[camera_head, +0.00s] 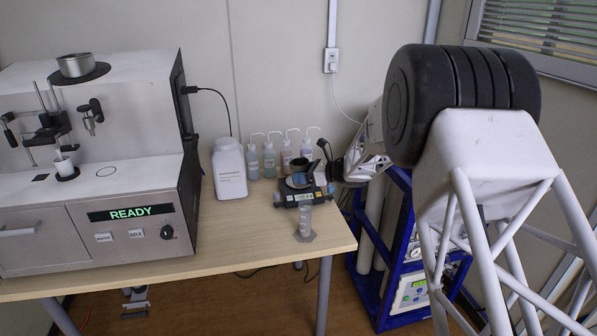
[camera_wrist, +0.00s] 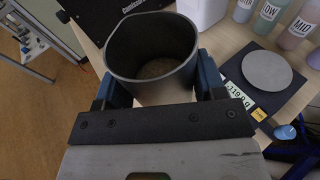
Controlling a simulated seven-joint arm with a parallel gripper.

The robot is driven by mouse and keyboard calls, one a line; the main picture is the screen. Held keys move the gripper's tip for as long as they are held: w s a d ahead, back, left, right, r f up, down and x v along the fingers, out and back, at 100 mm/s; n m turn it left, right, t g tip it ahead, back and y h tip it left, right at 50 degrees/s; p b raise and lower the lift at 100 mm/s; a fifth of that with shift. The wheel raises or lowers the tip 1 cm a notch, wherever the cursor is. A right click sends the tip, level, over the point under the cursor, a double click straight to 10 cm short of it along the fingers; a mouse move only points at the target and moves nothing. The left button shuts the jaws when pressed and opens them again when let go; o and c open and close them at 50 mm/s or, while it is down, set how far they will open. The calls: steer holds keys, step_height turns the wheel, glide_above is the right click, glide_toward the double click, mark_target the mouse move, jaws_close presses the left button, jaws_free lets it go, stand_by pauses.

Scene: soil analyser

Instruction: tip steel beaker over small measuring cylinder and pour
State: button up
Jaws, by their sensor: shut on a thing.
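The steel beaker (camera_wrist: 150,42) is between the blue fingers of my gripper (camera_wrist: 160,82) in the wrist view, and they are shut on it. Its mouth is open to the camera and some brownish matter (camera_wrist: 156,69) shows at its bottom. In the head view the beaker (camera_head: 299,165) and my gripper (camera_head: 298,180) are small, in front of the bottles. The beaker looks about upright. The small measuring cylinder (camera_head: 304,222), clear with a wide foot, stands upright near the table's front right corner, nearer the camera than the beaker. I cannot make it out in the wrist view.
A balance (camera_wrist: 290,55) with a round plate (camera_wrist: 267,71) lies beside the beaker in the wrist view. A white jar (camera_head: 229,168) and several wash bottles (camera_head: 269,160) stand behind. The analyser (camera_head: 130,215) fills the left. The table (camera_head: 235,238) is clear at front.

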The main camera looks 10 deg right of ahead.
steer(key=shift+s+d+f+n+g+y, duration=0.1)
steer(key=shift+s+d+n+g+y, duration=0.2)
steer(key=shift+d, duration=0.2)
steer(key=shift+s+d+f+n+g+y, duration=0.1)
steer(key=shift+s+d+n+g+y, duration=0.15)
steer(key=shift+d+g, duration=0.2)
steer(key=shift+s+d+n+g+y, duration=0.4)
steer(key=shift+d+g, duration=0.1)
steer(key=shift+d, duration=0.15)
steer(key=shift+s+d+n+g+y, duration=0.35)
steer(key=shift+d+g, duration=0.1)
steer(key=shift+d, duration=0.15)
steer(key=shift+w+d+f+n+h, duration=0.1)
steer(key=shift+d+f+n+h, duration=0.2)
steer(key=shift+h, duration=0.25)
steer(key=shift+d+f+n+h, duration=0.1)
steer(key=shift+f+n+h, duration=0.1)
steer(key=shift+f+h, duration=0.25)
steer(key=shift+r, duration=0.1)
